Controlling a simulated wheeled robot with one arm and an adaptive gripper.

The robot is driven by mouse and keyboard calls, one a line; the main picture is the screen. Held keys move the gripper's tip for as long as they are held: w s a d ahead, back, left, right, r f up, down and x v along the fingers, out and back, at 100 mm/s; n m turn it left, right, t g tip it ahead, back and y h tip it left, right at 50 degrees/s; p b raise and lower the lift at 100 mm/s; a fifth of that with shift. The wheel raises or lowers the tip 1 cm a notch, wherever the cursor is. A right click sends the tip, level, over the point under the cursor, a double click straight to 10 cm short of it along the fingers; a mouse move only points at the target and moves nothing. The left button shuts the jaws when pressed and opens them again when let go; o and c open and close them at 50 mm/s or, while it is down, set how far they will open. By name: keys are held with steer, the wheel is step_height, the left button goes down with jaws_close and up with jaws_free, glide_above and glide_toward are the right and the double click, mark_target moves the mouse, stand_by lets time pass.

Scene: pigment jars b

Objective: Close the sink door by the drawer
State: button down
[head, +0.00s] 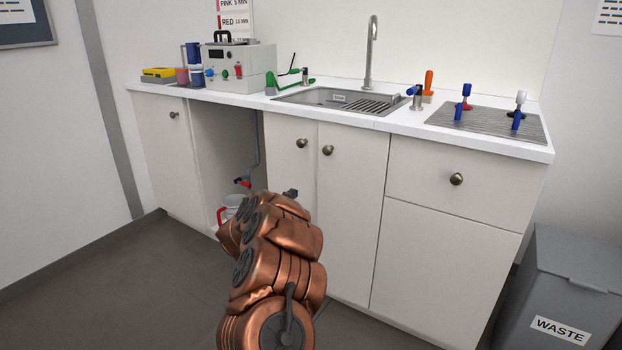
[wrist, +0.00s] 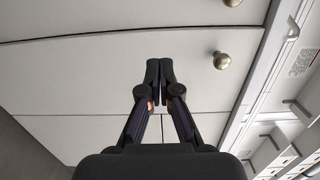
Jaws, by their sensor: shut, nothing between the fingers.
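The sink door by the drawer (head: 352,215) is a white panel with a round bronze knob (head: 328,150). It looks flush or almost flush with the cabinet front; a thin dark seam runs along its knob side. In the wrist view the door (wrist: 100,75) fills the middle, with its knob (wrist: 222,60) right of my fingertips. My gripper (wrist: 160,80) is shut and empty, pointing at this door; I cannot tell whether it touches. In the head view my copper arm hides the door's lower left part. The drawer (head: 420,165) to its right is closed.
The other sink door (head: 284,160) stands left of this one. The counter (head: 350,122) overhangs above. A grey waste bin (head: 570,285) stands at right. Floor at left is clear.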

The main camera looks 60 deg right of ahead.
steer(key=shift+g, duration=0.3)
steer(key=shift+w+d+f+b, duration=0.1)
steer(key=shift+d+f+b, duration=0.25)
steer(key=shift+d, duration=1.95)
steer(key=shift+w+d+f+b, duration=0.2)
steer(key=shift+d+f, duration=0.2)
steer(key=shift+d, duration=1.9)
steer(key=shift+w+d+f+b, duration=0.1)
steer(key=shift+d+f+b, duration=0.25)
steer(key=shift+d, duration=1.95)
steer(key=shift+d, duration=0.1)
